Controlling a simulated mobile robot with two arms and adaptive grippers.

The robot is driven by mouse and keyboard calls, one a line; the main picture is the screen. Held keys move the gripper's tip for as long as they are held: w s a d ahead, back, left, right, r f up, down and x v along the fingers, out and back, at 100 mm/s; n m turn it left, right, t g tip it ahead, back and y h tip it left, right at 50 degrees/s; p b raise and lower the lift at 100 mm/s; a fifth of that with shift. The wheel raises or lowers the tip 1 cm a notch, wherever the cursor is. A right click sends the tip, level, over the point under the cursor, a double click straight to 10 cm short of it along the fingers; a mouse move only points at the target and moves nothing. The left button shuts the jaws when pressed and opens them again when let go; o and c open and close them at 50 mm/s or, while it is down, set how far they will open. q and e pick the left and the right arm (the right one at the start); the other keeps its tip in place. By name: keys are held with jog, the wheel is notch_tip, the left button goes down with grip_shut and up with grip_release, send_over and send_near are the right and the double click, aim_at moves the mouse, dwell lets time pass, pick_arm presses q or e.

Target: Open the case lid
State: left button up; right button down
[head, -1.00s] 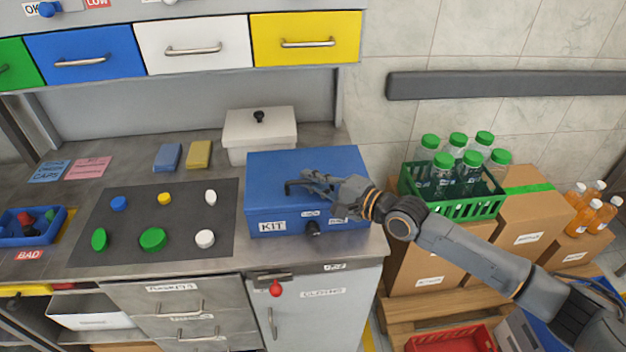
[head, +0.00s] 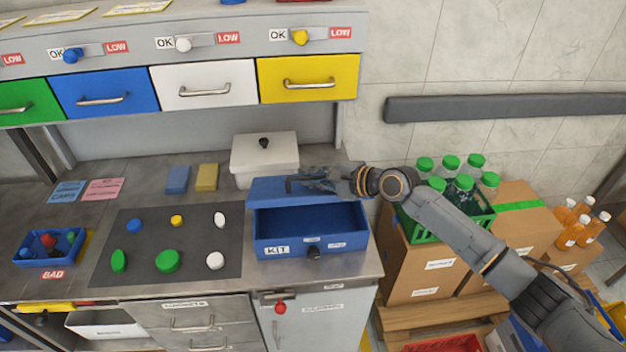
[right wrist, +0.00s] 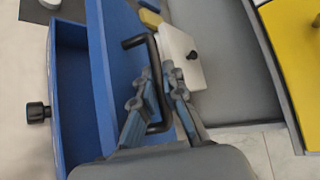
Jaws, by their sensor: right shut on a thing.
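The blue case (head: 285,246) marked KIT stands on the counter with a dark knob (head: 313,252) on its front. Its lid (head: 270,190) is raised and tilted back, and the dark inside shows below it. My right gripper (head: 312,184) is at the lid. In the right wrist view the right gripper (right wrist: 157,80) is shut on the black lid handle (right wrist: 133,42). The blue lid (right wrist: 125,55) and the open case (right wrist: 70,80) also show there. My left gripper is not in view.
A white box with a black knob (head: 265,158) stands behind the case. A dark mat (head: 190,240) with several coloured caps lies to the left. A green crate (head: 470,222) of bottles stands right, near my arm. Drawers (head: 308,78) hang above the counter.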

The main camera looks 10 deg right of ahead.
jog(key=shift+w+r+p, duration=0.5)
jog(key=shift+w+r, duration=0.2)
jog(key=shift+r, duration=0.2)
jog(key=shift+w+r+m+g+p, duration=0.1)
jog(key=shift+w+m+g+p, duration=0.2)
jog(key=shift+w+g+p, duration=0.1)
